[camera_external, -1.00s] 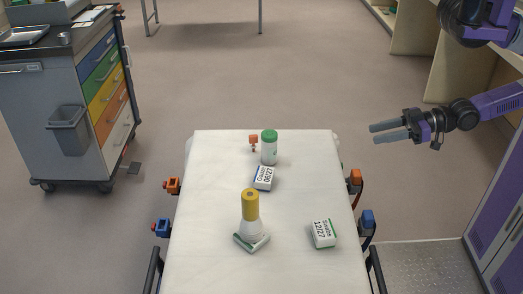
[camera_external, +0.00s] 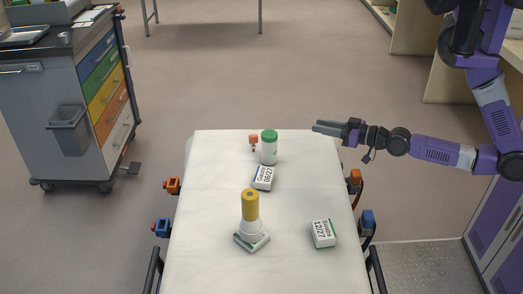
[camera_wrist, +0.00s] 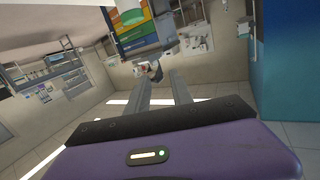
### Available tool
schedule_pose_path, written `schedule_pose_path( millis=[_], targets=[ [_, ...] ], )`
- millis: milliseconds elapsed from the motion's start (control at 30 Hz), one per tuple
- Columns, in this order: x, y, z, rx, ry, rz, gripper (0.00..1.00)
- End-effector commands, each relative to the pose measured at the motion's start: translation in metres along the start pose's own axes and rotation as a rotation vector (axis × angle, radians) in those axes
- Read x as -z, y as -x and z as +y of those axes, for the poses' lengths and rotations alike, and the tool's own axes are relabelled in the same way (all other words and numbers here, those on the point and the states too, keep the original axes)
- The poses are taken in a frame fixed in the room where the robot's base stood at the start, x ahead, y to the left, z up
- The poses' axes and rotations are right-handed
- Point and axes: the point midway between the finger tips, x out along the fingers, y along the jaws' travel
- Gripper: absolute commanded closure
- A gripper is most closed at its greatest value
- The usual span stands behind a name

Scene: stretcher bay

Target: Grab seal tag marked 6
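A small orange tag-like item (camera_external: 253,140) stands near the far edge of the white-covered stretcher (camera_external: 205,215), left of a green-capped white bottle (camera_external: 269,150). It may be the seal tag, but no 6 is readable on it. My gripper (camera_external: 316,127) is above the far right corner of the stretcher, right of the bottle, pointing left. In the wrist view my gripper (camera_wrist: 161,77) shows its two fingers apart with nothing clear between them. No marked tag can be made out in the wrist view.
A white box marked 06/27 (camera_external: 263,178), a yellow-topped bottle (camera_external: 250,215) on a green-edged pad, and a box marked 12/27 (camera_external: 323,233) lie on the stretcher. Orange and blue clamps (camera_external: 172,186) line its sides. A drawer cart (camera_external: 75,100) stands left.

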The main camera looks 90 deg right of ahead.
Motion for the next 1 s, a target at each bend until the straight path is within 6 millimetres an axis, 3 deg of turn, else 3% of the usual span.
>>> schedule_pose_path(
  millis=[33, 300, 500, 633, 733, 833, 1000],
  targets=[
    [-0.013, -0.023, 0.016, -0.039, -0.008, -0.001, 0.73],
    [-0.060, -0.125, 0.097, -0.145, -0.039, -0.099, 0.73],
    [-0.079, -0.192, 0.157, -0.122, -0.042, -0.192, 0.73],
    [-0.080, -0.226, 0.186, -0.044, -0.025, -0.244, 0.73],
    [-0.078, -0.244, 0.198, 0.046, -0.002, -0.277, 0.73],
    [-0.076, -0.256, 0.197, 0.175, 0.036, -0.302, 0.73],
    [-0.092, -0.250, 0.157, 0.432, 0.104, -0.333, 0.73]
  ],
)
